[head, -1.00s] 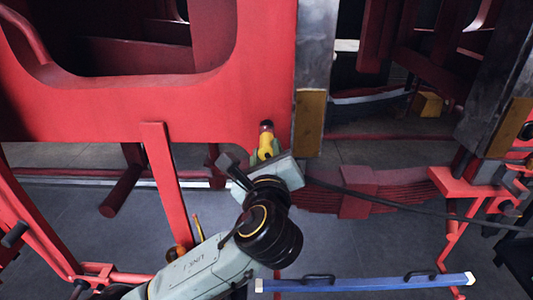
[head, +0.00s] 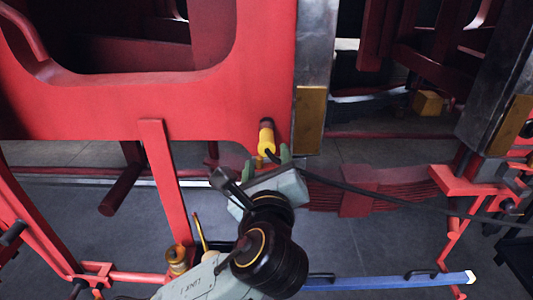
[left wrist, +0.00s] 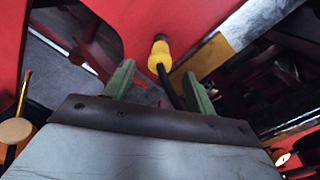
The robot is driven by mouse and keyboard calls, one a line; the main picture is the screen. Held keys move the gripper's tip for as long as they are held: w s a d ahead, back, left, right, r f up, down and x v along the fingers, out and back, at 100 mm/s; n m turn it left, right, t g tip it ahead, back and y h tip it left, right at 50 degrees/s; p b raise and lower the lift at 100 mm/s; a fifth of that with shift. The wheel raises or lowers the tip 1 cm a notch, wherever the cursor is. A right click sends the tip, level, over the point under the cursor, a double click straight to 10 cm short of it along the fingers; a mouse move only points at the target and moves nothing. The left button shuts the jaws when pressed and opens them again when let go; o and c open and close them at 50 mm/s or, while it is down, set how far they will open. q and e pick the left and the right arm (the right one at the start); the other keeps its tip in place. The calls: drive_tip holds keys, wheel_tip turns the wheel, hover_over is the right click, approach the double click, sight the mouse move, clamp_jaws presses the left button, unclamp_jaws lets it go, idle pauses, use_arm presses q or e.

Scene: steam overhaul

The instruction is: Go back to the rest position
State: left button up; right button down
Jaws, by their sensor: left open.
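My left gripper (head: 263,161) is open and empty, with its two green fingers apart. It is just below a yellow and dark plug-like piece (head: 266,138) that sits against the lower edge of the red frame (head: 110,100). A dark cable runs from the yellow piece down past the gripper. In the left wrist view the yellow piece (left wrist: 160,54) shows ahead of and between the open fingers (left wrist: 158,88), apart from them. My right gripper is not in view.
A blue bar with dark handles (head: 390,281) lies low at the right. Red brackets (head: 470,180) stand at the right edge. A red post (head: 165,180) and a brass-coloured part (head: 177,262) are left of my arm.

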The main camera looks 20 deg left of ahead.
use_arm(q)
drive_tip(key=v, duration=0.9)
drive_tip(key=s+a+f+n+g+h, duration=0.1)
drive_tip(key=a+f+n+g, duration=0.3)
drive_tip(key=f, duration=0.4)
drive_tip(key=s+a+f+n+g+h, duration=0.1)
drive_tip(key=a+f+n+g, duration=0.15)
drive_tip(key=f+n, duration=0.5)
drive_tip(key=s+a+f+n+g+h, duration=0.2)
drive_tip(key=s+a+f+n+g, duration=0.1)
drive_tip(key=s+f+n, duration=0.35)
drive_tip(key=s+a+f+n+g+h, duration=0.1)
drive_tip(key=s+a+f+n+g, duration=0.1)
drive_tip(key=s+f+n+g, duration=0.35)
wheel_tip(320, 180, down, 35)
drive_tip(key=s+b, duration=0.3)
drive_tip(key=b, duration=0.6)
drive_tip(key=s+a+f+b, duration=0.1)
drive_tip(key=s+f+b, duration=0.2)
drive_tip(key=s+f, duration=0.5)
drive_tip(key=s+a+f+g+b, duration=0.1)
drive_tip(key=s+f+b, duration=0.3)
drive_tip(key=s+f, duration=0.4)
wheel_tip(320, 180, down, 7)
drive_tip(key=shift+a+r+n, duration=0.2)
drive_tip(key=shift+a+n, duration=0.15)
drive_tip(key=shift+a, duration=0.3)
